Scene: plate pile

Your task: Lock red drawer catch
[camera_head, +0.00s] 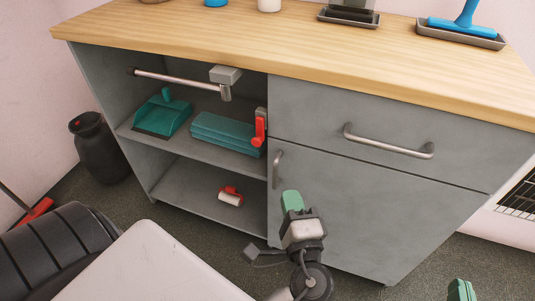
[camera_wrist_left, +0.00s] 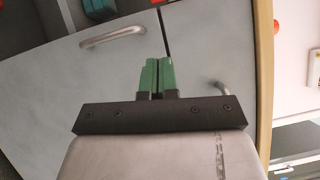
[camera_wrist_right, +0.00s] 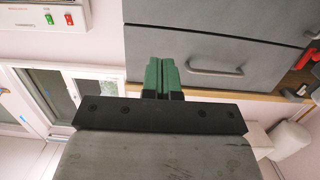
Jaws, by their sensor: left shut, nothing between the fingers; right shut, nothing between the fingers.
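The red catch (camera_head: 260,129) is a red lever on a small bracket at the cabinet's middle divider, beside the left edge of the drawer (camera_head: 390,125). The lever lies roughly upright. The drawer front looks flush with the cabinet and has a metal bar handle (camera_head: 388,146). My left gripper (camera_head: 292,201) has green fingers, is shut and empty, and is in front of the lower door, below the catch. In the left wrist view its fingers (camera_wrist_left: 157,76) point at the grey fronts. My right gripper (camera_head: 461,290) is shut and empty at the bottom right, away from the catch.
The lower door (camera_head: 350,210) has a vertical handle (camera_head: 277,169) near the left gripper. Open shelves at left hold a teal dustpan (camera_head: 165,115), folded teal cloths (camera_head: 228,132) and a red-and-white roll (camera_head: 230,196). A metal rod (camera_head: 175,80) crosses above. The wooden countertop (camera_head: 250,45) overhangs.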

